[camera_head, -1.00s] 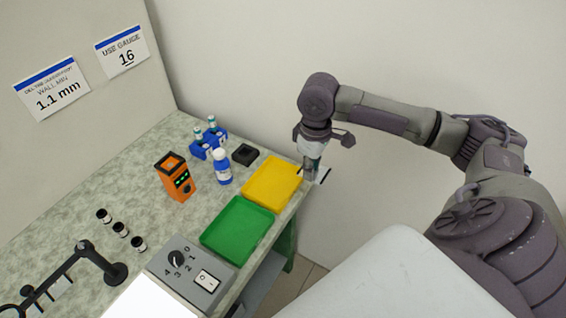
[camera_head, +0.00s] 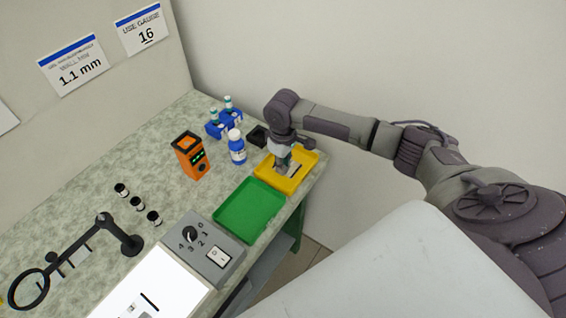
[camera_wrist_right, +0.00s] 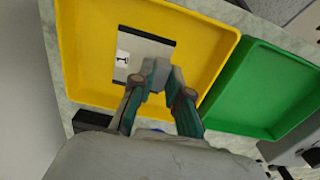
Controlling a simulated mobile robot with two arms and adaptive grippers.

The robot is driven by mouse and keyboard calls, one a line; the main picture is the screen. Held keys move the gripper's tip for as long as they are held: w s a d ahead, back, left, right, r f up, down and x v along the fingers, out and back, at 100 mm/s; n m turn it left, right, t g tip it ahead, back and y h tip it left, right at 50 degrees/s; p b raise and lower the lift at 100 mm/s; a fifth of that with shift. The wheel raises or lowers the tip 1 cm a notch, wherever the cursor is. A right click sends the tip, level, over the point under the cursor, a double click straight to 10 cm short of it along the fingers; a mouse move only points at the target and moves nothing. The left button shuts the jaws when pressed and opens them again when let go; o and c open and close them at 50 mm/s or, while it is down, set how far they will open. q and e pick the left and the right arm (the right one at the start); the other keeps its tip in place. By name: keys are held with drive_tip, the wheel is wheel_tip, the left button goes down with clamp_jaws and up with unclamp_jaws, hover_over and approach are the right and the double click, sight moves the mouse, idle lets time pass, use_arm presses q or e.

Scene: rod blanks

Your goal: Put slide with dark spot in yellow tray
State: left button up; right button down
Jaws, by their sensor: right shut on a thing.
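My right gripper (camera_head: 283,163) is over the yellow tray (camera_head: 312,158), pointing down. It is shut on a slide (camera_head: 294,169), a thin pale plate with dark edges. In the right wrist view the slide (camera_wrist_right: 146,46) lies inside the outline of the yellow tray (camera_wrist_right: 83,60), with a small marked label at its left end. The fingertips (camera_wrist_right: 157,74) are at the slide's near edge. I cannot tell whether the slide touches the tray floor. No dark spot is clear on it. My left gripper is out of view.
The green tray (camera_head: 250,210) adjoins the yellow one. A blue-white bottle (camera_head: 237,148), orange device (camera_head: 191,158) and black block (camera_head: 257,134) stand nearby. A lit white panel (camera_head: 175,285) with dark marks, a dial box (camera_head: 207,245) and a magnifier stand (camera_head: 128,243) are nearer.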

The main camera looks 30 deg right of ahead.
drive_tip(key=shift+f, duration=0.15)
drive_tip(key=c, duration=1.1)
unclamp_jaws()
drive_tip(key=shift+c, duration=0.2)
wheel_tip(320, 180, up, 12)
drive_tip(key=b, duration=0.1)
